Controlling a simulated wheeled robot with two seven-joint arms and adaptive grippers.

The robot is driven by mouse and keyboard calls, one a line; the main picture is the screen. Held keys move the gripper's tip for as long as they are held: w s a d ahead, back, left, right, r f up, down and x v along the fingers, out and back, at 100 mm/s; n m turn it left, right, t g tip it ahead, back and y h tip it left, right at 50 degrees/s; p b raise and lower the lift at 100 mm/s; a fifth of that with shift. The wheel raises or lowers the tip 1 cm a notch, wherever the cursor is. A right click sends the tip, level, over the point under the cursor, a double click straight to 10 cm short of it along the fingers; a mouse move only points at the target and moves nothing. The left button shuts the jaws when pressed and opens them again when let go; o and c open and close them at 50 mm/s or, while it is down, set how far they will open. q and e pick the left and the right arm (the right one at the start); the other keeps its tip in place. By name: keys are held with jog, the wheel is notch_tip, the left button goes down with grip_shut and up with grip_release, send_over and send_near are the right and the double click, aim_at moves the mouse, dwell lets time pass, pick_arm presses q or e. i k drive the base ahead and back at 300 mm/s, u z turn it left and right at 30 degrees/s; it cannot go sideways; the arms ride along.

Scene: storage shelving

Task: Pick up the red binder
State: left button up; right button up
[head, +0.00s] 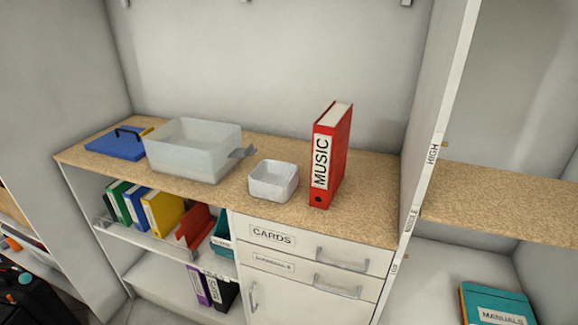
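A red binder (340,157) with a white label reading "MUSIC" on its spine stands upright on the wood-topped counter, near its right end. Its spine faces the front and a small round hole shows low on it. Nothing is touching it from above. Another red item (197,227), perhaps a binder or folder, leans on the shelf below the counter. Neither of my grippers can be made out in the head view.
A small white bin (273,181) stands just left of the binder. A translucent tub (193,151) and a blue case (119,143) sit further left. A white upright panel (436,130) bounds the right side. Counter (372,205) right of the binder is clear.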

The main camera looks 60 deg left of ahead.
aim_at(331, 131)
jog(key=k, duration=0.45)
jog(key=u, duration=2.25)
jog(key=i, duration=0.1)
jog(key=z, duration=0.3)
